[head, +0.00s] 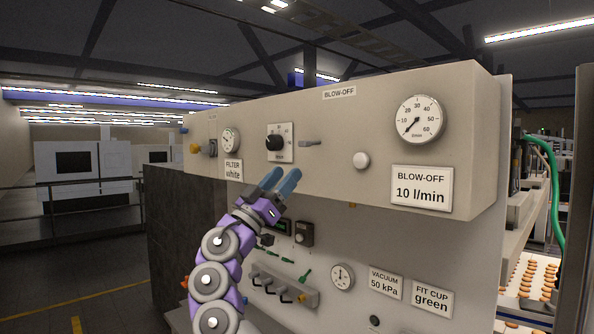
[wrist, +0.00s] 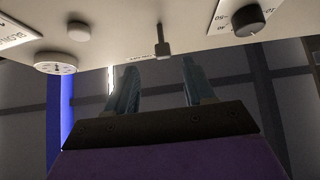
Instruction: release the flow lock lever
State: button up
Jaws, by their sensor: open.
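A small grey lever (head: 310,143) is on the beige blow-off panel, just right of the black knob (head: 275,143); I take it for the flow lock lever. In the head view it lies roughly level. The wrist view shows the lever (wrist: 162,42) above and between my two blue fingers, with the knob (wrist: 248,19) to its right. My gripper (head: 281,178) is open and empty, below the lever and slightly left of it in the head view. I see no contact between the fingers and the lever.
A round white button (head: 361,160) and a dial gauge (head: 419,119) are on the same panel, right of the lever. A "10 l/min" sign (head: 421,193) hangs below the gauge. A lower panel with tools (head: 285,287) sits under the overhanging box.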

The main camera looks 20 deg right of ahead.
aim_at(310, 143)
jog(key=shift+b+v, duration=1.45)
jog(key=shift+v, duration=1.7)
jog(key=s+a+r+g+y+p, duration=0.1)
jog(key=a+r+g+y+p, duration=0.35)
jog(key=r+p, duration=1.1)
jog(key=w+d+f+y+p, duration=0.1)
jog(key=d, duration=0.4)
jog(key=w+d+f+t+y+p, duration=0.1)
jog(key=w+d, duration=0.1)
jog(key=d, duration=0.3)
jog(key=w+d+f+t+y+p, duration=0.1)
jog(key=w+d+p, duration=0.1)
jog(key=d, duration=0.3)
jog(key=shift+w+d+f, duration=0.1)
jog(key=shift+w+d, duration=0.15)
jog(key=shift+d, duration=0.15)
